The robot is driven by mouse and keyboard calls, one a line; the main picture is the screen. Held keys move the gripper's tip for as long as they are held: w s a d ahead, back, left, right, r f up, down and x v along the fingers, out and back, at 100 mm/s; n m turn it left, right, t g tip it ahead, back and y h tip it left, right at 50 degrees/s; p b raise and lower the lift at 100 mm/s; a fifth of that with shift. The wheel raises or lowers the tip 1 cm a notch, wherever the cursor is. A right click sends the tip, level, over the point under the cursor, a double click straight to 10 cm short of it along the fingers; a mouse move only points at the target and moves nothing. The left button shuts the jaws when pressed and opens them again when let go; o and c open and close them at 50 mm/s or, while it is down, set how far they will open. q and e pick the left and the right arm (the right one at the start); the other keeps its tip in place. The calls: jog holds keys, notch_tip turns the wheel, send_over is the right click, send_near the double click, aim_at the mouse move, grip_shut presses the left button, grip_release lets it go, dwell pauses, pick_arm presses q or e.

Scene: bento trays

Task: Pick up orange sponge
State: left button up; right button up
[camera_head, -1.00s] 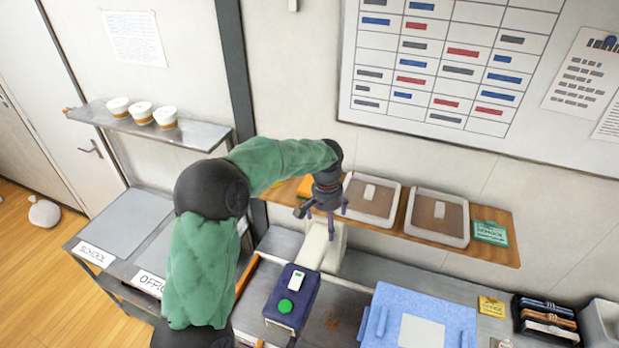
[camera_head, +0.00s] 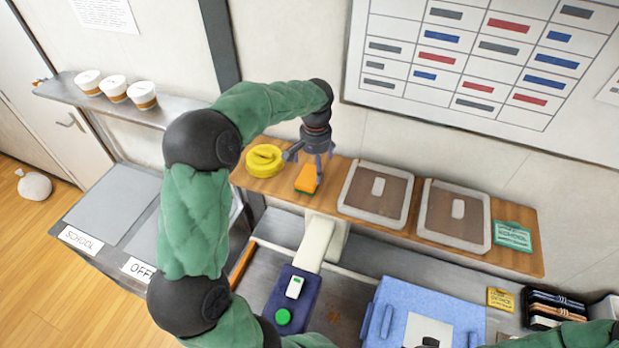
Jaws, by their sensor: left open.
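The orange sponge (camera_head: 306,178), with a green underside, lies on the wooden wall shelf (camera_head: 520,260), between a yellow round item and a lidded tray. My left gripper (camera_head: 308,170) is open, pointing down, with its fingers above and around the back of the sponge. I cannot tell whether the fingers touch it. Part of my right arm shows at the bottom right corner, but its gripper is not clearly visible.
A yellow round item (camera_head: 264,160) sits close to the left of the sponge. Two lidded trays (camera_head: 376,194) stand to its right, then a green card (camera_head: 512,236). Below are a dark blue device (camera_head: 292,297) and a light blue box (camera_head: 415,305). Cups (camera_head: 114,88) stand on the left shelf.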

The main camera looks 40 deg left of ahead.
aim_at(313, 176)
pick_arm(q)
jog(key=shift+w+a+f, duration=0.2)
jog(key=shift+f, duration=0.25)
jog(key=shift+w+a+f, duration=0.15)
jog(key=shift+w+f, duration=0.05)
jog(key=shift+f, duration=0.25)
pick_arm(e)
jog(key=shift+w+a+f, duration=0.15)
jog(key=shift+w+a, duration=0.1)
jog(key=shift+w, duration=0.1)
pick_arm(q)
jog(key=f+b, duration=0.2)
jog(key=f, duration=0.2)
jog(key=shift+s+f+b, duration=0.25)
jog(key=shift+b, duration=0.15)
pick_arm(e)
notch_tip(313, 176, down, 3)
jog(key=shift+s+d+r, duration=0.15)
pick_arm(q)
jog(key=shift+w+a+f, duration=0.1)
jog(key=shift+w+f, duration=0.1)
jog(key=shift+f, duration=0.1)
jog(key=shift+s+r, duration=0.15)
jog(key=shift+c, duration=0.6)
jog(key=c, duration=0.7)
